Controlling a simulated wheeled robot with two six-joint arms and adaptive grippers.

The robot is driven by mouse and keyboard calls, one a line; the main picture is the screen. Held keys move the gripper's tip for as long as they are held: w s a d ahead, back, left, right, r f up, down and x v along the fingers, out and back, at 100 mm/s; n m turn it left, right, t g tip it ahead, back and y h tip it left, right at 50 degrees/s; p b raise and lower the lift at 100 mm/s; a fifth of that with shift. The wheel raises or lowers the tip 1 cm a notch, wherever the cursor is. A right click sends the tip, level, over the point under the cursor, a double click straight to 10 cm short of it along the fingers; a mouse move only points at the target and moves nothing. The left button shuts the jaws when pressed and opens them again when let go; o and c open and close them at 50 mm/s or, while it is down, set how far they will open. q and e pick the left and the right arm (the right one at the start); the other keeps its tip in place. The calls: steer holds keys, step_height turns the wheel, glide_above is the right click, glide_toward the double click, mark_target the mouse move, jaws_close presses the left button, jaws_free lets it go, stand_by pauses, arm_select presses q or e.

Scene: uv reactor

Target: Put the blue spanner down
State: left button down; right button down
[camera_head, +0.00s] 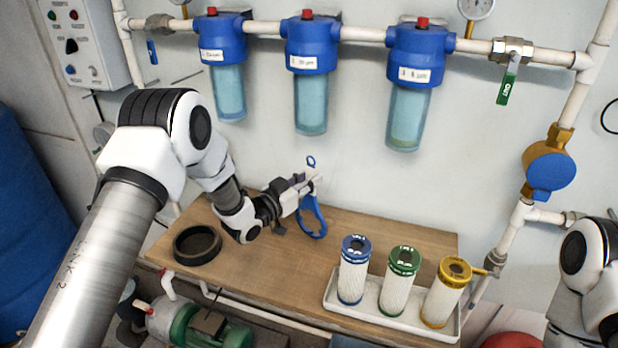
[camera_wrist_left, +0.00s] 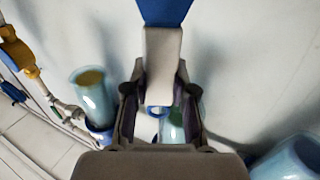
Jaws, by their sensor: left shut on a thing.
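The blue spanner (camera_head: 314,222) hangs upright in my left gripper (camera_head: 304,184), its large ring down and a small loop above the fingers. The gripper is shut on its handle, over the back part of the wooden bench (camera_head: 262,275). I cannot tell whether the ring touches the bench. In the left wrist view the spanner's blue part (camera_wrist_left: 165,10) shows at the top, beyond a pale piece between the fingers of my left gripper (camera_wrist_left: 160,100). My right arm shows at the right edge of the head view; its gripper is out of view.
A black ring (camera_head: 197,244) lies on the bench's left. A white tray (camera_head: 388,322) at the front right holds blue-, green- and yellow-capped cartridges. Blue filter housings (camera_head: 311,60) hang on the wall pipe above. Bare bench lies between the black ring and the tray.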

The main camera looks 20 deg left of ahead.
arm_select(q)
steer(key=c, duration=1.4)
jaws_free()
steer(key=shift+f, duration=0.1)
steer(key=o, duration=0.4)
steer(key=shift+o, duration=0.2)
